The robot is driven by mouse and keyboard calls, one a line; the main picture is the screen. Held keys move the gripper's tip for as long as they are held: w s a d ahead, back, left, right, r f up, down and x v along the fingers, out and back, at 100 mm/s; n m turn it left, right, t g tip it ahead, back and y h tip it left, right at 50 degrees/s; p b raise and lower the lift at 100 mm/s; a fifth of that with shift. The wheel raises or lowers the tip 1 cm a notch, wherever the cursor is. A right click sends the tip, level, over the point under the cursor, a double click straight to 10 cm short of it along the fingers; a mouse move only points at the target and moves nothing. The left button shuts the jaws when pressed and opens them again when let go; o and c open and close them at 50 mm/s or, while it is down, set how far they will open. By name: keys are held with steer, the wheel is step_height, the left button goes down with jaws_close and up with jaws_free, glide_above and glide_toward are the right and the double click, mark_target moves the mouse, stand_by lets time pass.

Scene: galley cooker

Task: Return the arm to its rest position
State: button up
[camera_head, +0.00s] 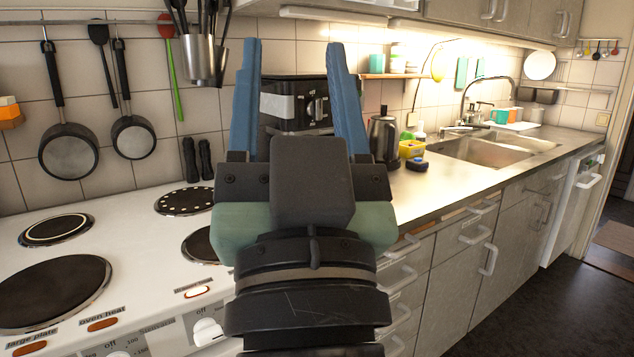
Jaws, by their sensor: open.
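My gripper (294,62) is in the middle of the head view, raised in front of the cooker and counter. Its two blue fingers point up and stand wide apart, with nothing held between them. Behind it, the gap shows part of a dark toaster-like appliance (297,106) on the counter. My wrist and gripper body hide the right part of the cooker top and part of the counter front.
The white cooker (128,246) with several dark hotplates is at the left. Pans (68,150) and utensils hang on the wall above it. A kettle (383,140) and a sink (480,150) are at the right. The floor (545,305) at lower right is clear.

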steer(key=s+d+r+t+h+p, duration=0.1)
steer(key=s+d+r+t+h, duration=0.15)
steer(key=s+r, duration=0.3)
step_height(320, 180, up, 22)
steer(key=w+a+g+p, duration=0.1)
steer(key=p, duration=2.1)
steer(key=shift+w+f, duration=0.25)
steer(key=shift+w, duration=0.15)
steer(key=shift+a+f, duration=0.1)
